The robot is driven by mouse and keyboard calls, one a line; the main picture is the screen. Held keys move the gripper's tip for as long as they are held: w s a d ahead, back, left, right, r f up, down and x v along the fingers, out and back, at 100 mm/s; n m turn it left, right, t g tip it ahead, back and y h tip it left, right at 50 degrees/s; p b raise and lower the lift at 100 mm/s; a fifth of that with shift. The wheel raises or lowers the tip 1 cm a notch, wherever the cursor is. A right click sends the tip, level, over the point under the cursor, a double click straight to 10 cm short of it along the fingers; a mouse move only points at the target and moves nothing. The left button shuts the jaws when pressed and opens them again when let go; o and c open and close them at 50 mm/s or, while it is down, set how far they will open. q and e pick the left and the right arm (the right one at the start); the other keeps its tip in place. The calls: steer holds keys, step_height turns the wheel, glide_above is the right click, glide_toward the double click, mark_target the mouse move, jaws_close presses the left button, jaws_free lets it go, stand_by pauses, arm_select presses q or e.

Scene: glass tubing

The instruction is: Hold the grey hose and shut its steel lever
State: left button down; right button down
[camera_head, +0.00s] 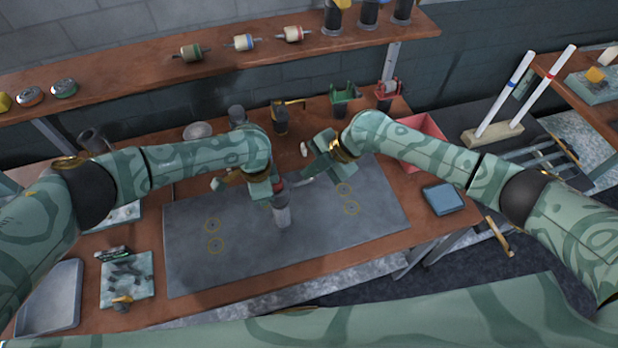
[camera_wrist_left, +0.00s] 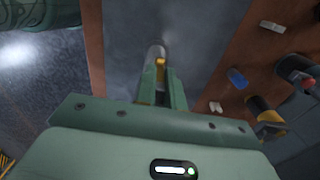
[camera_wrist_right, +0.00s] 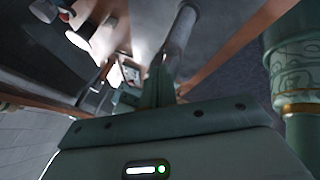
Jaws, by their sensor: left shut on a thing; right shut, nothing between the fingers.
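The grey hose (camera_head: 282,214) stands out over the dark mat near the middle of the bench, with a red part (camera_head: 279,187) at its upper end. My left gripper (camera_head: 268,190) is shut on the hose. In the left wrist view the hose (camera_wrist_left: 155,50) shows at its fingertips, beside a small yellow part (camera_wrist_left: 160,65). A pale steel lever (camera_head: 301,182) seems to stick out to the right of the red part. My right gripper (camera_head: 314,173) is shut and empty close to the lever; I cannot tell whether they touch. The hose (camera_wrist_right: 181,30) also shows beyond its fingers.
The dark mat (camera_head: 350,225) is mostly clear. A blue-grey box (camera_head: 443,198) lies to its right and a red tray (camera_head: 422,130) behind. Green and red stands (camera_head: 343,96) line the bench's back. A shelf (camera_head: 140,75) runs above.

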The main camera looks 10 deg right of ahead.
steer(key=shift+d+f, duration=0.15)
steer(key=shift+f, duration=0.7)
steer(key=shift+d+f, duration=0.1)
steer(key=shift+f, duration=0.75)
stand_by(1.2)
steer(key=shift+d+f, duration=0.3)
steer(key=shift+f, duration=0.35)
steer(key=shift+d+f, duration=0.25)
steer(key=shift+f, duration=0.35)
stand_by(0.5)
steer(key=shift+a+f, duration=0.15)
steer(key=shift+a, duration=0.1)
steer(key=shift+w+f, duration=0.1)
steer(key=shift+f, duration=0.1)
stand_by(0.6)
steer(key=shift+d+f, duration=0.2)
steer(key=shift+f, duration=1.15)
stand_by(1.0)
